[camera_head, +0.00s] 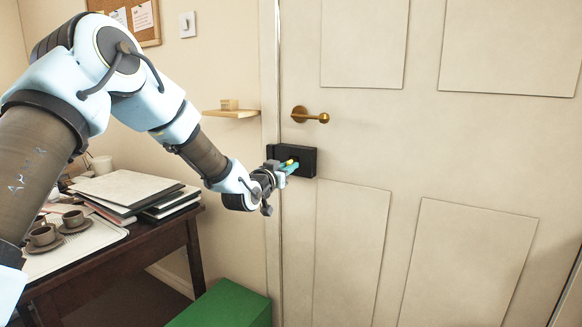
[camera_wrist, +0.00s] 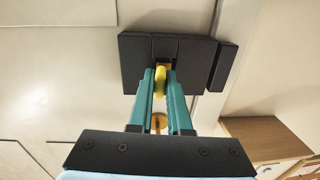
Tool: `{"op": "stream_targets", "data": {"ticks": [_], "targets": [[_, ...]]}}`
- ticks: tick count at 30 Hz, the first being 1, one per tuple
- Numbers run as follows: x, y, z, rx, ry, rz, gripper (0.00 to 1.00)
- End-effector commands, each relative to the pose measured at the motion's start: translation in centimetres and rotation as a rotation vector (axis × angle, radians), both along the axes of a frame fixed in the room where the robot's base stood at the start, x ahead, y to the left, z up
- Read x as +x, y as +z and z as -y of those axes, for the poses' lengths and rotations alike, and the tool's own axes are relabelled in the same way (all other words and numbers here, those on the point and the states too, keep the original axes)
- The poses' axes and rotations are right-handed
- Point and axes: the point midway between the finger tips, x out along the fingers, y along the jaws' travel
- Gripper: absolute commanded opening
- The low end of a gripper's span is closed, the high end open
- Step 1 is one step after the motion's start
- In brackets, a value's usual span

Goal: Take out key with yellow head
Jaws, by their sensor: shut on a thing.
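The key with the yellow head (camera_wrist: 160,80) is between the tips of my gripper (camera_wrist: 160,88) in the wrist view. In the head view the yellow head (camera_head: 289,162) shows at the black lock box (camera_head: 308,162) on the door. My gripper (camera_head: 284,170) is shut on the key, with its teal fingers pointing at the lock. In the wrist view the key is in front of the middle of the black lock box (camera_wrist: 135,62). The key's shaft is hidden, so I cannot tell how deep it sits in the lock.
The white panelled door (camera_head: 440,170) appears closed, with a brass handle (camera_head: 310,115) above the lock. A small wooden shelf (camera_head: 231,113) is on the wall to the left. A dark desk (camera_head: 110,255) with papers and cups stands at left. A green box (camera_head: 225,305) is on the floor below.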

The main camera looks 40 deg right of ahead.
Motion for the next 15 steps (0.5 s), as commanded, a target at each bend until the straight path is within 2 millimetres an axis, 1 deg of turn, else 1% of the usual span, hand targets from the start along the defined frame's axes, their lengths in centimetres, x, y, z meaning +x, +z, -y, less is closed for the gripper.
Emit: {"op": "stream_targets", "data": {"ticks": [1, 15], "targets": [[-0.2, 0.0, -0.1, 0.0, -0.003, 0.0, 0.0], [-0.4, 0.0, -1.5, 0.0, -0.001, 0.001, 0.0]]}}
